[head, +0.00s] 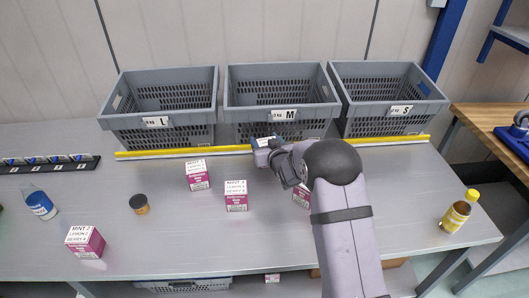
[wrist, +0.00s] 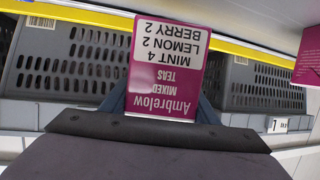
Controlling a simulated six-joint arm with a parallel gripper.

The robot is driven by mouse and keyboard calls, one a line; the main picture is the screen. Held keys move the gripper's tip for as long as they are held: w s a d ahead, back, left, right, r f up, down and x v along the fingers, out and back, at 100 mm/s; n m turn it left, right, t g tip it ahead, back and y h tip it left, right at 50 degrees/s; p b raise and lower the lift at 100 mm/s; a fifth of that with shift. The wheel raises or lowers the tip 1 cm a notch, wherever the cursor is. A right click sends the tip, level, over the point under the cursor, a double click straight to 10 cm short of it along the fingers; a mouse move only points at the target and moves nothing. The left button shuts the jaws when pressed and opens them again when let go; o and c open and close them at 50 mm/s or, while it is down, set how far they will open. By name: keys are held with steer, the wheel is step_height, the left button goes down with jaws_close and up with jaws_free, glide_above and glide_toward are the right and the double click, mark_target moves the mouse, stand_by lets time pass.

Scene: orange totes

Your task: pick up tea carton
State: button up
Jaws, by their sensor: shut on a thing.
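A magenta tea carton (wrist: 165,70) with a white label reading mint 4, lemon 2, berry 2 is upside down in the wrist view. My gripper (wrist: 160,105) is shut on it, with blue fingers showing at both sides. In the head view my gripper (head: 268,143) is at the yellow strip in front of the middle crate, and its grip is hard to make out there. Other tea cartons stand on the table: one at left (head: 86,242), one near the strip (head: 198,176), one in the middle (head: 237,196). Another carton (head: 301,196) is partly hidden by my arm.
Grey crates marked L (head: 158,122), M (head: 284,114) and S (head: 400,110) stand behind the yellow strip (head: 180,153). The front middle is clear.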

steer(key=s+r+b, duration=0.2)
steer(key=s+b, duration=0.4)
steer(key=s, duration=1.4)
steer(key=s+a+r+n+g+y, duration=0.1)
steer(key=s+a+n+y, duration=0.3)
steer(key=a, duration=1.1)
steer(key=s+a+n+g+y, duration=0.15)
steer(key=s+a, duration=0.45)
steer(key=a, duration=0.9)
steer(key=w+d+r+m+t+h, duration=0.2)
steer(key=w+d+m+h, duration=0.4)
steer(key=d+m+h, duration=0.1)
steer(key=d+h, duration=0.1)
steer(key=d, duration=0.1)
steer(key=shift+w+d+m+t+p, duration=0.3)
steer(key=shift+d+m+t+p, duration=0.05)
steer(key=shift+d+p, duration=0.05)
steer(key=shift+f, duration=0.15)
steer(key=shift+f, duration=4.9)
